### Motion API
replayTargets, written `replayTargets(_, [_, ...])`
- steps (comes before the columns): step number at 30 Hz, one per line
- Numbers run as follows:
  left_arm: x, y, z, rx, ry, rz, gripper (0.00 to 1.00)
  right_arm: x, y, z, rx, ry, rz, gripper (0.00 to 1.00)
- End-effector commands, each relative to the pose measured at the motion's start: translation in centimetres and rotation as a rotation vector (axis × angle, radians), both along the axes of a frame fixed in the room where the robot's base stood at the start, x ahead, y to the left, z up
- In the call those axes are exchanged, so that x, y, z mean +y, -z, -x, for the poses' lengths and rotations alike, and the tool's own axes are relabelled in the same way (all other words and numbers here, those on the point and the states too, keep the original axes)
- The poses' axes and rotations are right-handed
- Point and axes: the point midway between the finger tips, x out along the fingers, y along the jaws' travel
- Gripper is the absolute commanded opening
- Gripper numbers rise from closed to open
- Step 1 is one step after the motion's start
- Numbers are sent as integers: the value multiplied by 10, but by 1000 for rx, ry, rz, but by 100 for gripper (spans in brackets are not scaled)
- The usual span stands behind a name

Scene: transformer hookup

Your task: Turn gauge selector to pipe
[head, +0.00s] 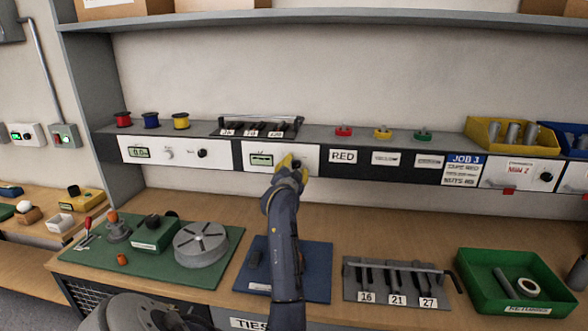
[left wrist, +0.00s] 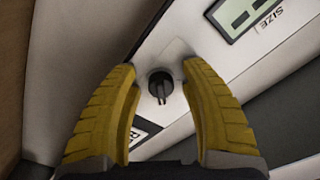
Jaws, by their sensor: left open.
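The gauge panel (head: 262,158) is a white plate with a small greenish display (head: 261,160) on the shelf's front edge. In the left wrist view the selector knob (left wrist: 160,85) is round and black with a raised bar, and the display (left wrist: 240,15) marked SIZE is at the upper right. My left gripper (head: 292,165) is at the panel's right part and largely covers the knob in the head view. Its two yellow fingers (left wrist: 160,72) are open, one on each side of the knob, with gaps visible between. A label below the knob is partly hidden by the left finger.
Another white panel (head: 175,152) with a display and knobs is to the left. Labels RED (head: 343,157) and others are to the right. Below are a green mat (head: 215,240), a blue mat (head: 318,260), a tool rack (head: 395,290) and a green tray (head: 462,275).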

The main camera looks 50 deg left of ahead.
Motion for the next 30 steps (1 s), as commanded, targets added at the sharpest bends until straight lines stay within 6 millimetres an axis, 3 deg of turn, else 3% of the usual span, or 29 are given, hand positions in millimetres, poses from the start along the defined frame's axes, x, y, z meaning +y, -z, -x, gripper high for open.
replayTargets(5, [0, 0, 0, 0, 0, 0, 45, 0, 0, 0, 0, 0, 0, 44])
replayTargets(17, [0, 0, 0, 0, 0, 0, 0, 2, 0, 0, -1, 1, -1, 44])
replayTargets(30, [-1, 1, 0, -63, 0, 80, 0, 4, 0, 0, 0, 1, -4, 44])
